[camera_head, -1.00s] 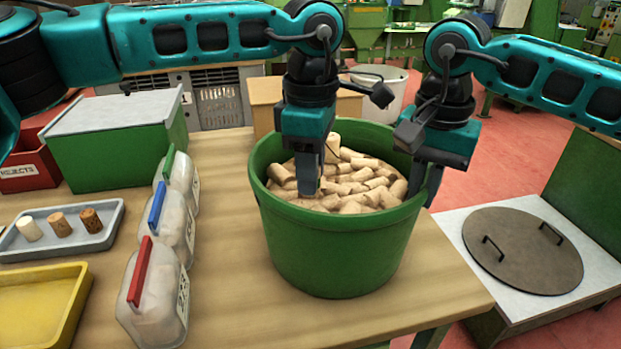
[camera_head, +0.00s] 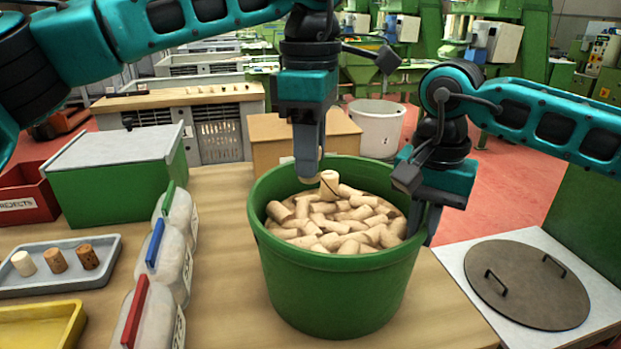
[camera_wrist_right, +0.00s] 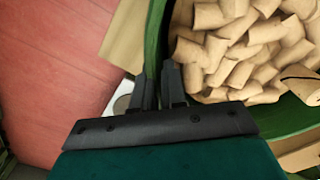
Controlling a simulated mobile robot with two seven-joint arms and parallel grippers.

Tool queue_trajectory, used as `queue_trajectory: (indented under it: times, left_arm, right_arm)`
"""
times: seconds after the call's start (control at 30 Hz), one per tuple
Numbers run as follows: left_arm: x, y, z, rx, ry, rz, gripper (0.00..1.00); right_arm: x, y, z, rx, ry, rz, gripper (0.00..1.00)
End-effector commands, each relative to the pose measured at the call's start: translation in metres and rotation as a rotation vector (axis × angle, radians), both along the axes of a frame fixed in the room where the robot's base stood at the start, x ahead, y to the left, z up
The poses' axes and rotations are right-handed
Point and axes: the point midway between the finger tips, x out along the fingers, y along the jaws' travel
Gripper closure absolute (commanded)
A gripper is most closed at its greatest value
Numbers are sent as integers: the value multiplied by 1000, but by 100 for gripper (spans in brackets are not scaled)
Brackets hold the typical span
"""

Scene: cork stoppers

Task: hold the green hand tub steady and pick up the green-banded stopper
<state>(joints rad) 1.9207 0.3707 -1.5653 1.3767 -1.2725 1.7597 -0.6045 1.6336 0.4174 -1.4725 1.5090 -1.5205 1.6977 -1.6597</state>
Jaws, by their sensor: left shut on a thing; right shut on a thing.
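The green hand tub (camera_head: 345,298) stands on the wooden table, full of pale cork stoppers (camera_head: 340,225); its wall also shows in the right wrist view (camera_wrist_right: 155,40). My right gripper (camera_head: 428,220) is shut on the tub's right rim, one finger inside and one outside. My left gripper (camera_head: 308,172) is shut above the back of the pile. A small pale bit of a stopper (camera_head: 320,154) shows at its fingers; the rest is hidden, and no green band can be made out. A stopper with a thin dark line (camera_head: 329,184) stands up from the pile just below.
Left of the tub are clear jugs with green, blue and red handles (camera_head: 155,245), a grey tray (camera_head: 100,262) with three stoppers, a yellow tray (camera_head: 40,325) and a green box (camera_head: 115,180). A cardboard box (camera_head: 265,145) stands behind. A round lid (camera_head: 528,284) lies at right.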

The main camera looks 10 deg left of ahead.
Motion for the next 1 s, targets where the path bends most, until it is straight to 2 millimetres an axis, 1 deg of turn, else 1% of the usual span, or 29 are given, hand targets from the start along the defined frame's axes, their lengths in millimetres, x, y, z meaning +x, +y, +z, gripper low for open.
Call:
queue_trajectory:
  times: [0.03,0.1,0.33,0.37,0.67,0.9,1.0]
  left_arm:
    - [0,0,5,0,0,-1,97]
    - [0,0,8,1,1,0,97]
    - [0,0,9,1,1,0,97]
    - [0,0,9,1,1,0,97]
    - [0,0,8,1,1,0,97]
    - [0,0,8,1,1,0,97]
    - [0,0,8,1,1,0,97]
  right_arm:
    - [0,0,0,1,-1,1,100]
    - [0,0,0,1,-1,1,100]
    - [0,0,1,1,-1,1,100]
    - [0,0,1,1,-1,1,88]
    - [0,0,0,0,-1,1,59]
    - [0,0,1,0,0,0,59]
    - [0,0,7,0,-2,0,59]
